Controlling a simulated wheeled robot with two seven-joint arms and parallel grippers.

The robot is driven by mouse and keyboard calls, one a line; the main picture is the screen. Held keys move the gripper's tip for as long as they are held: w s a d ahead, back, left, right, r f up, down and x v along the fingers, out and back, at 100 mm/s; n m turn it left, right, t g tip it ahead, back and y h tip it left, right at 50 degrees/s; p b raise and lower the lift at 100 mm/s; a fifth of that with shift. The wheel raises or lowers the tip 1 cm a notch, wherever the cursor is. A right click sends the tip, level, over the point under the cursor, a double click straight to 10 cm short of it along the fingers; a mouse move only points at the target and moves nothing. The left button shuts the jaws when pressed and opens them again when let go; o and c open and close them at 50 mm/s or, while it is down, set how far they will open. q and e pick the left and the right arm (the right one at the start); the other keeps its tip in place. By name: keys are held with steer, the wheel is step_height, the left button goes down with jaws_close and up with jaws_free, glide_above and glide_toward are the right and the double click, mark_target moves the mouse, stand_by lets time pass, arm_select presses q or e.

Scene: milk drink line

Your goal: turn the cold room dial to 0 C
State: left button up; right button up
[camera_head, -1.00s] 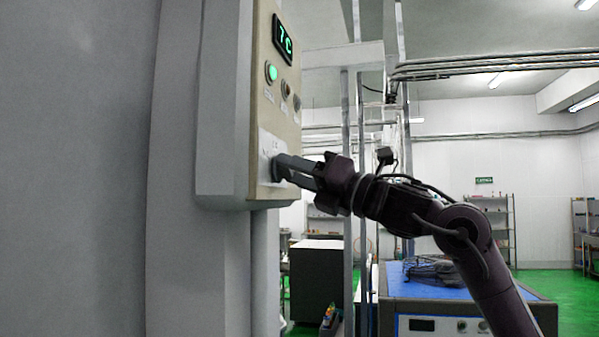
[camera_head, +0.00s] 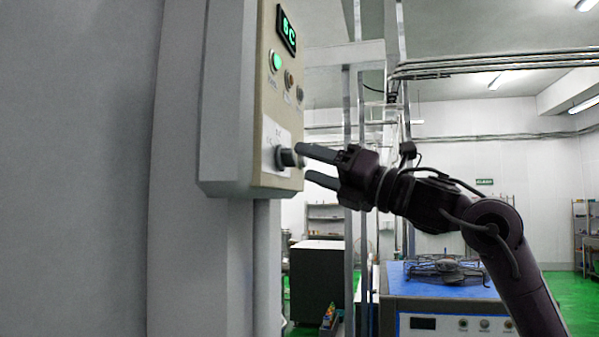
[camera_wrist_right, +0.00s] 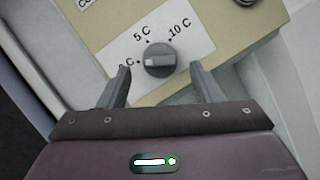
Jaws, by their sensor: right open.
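The dark dial (camera_head: 287,157) sticks out from a white label low on the beige front of a wall box. In the right wrist view the dial (camera_wrist_right: 166,56) has a pale mark on its left side, towards the lowest scale label, whose number my finger partly hides; 5 C and 10 C are readable. The green display (camera_head: 287,28) seems to read 6 C. My right gripper (camera_head: 304,162) is open, its fingertips just off the dial's outer end. In the right wrist view the fingers (camera_wrist_right: 160,72) stand either side of the dial, apart from it. My left gripper is out of view.
A lit green button (camera_head: 275,61) and two darker controls sit above the dial. The box's grey side (camera_head: 225,110) and the wall are to the left. A blue-topped bench (camera_head: 400,283) stands behind my right arm.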

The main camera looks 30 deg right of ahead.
steer(key=b+v, duration=0.1)
steer(key=v, duration=0.2)
steer(key=shift+s+d+f, duration=0.1)
steer(key=shift+s+f, duration=0.05)
steer(key=shift+s, duration=0.1)
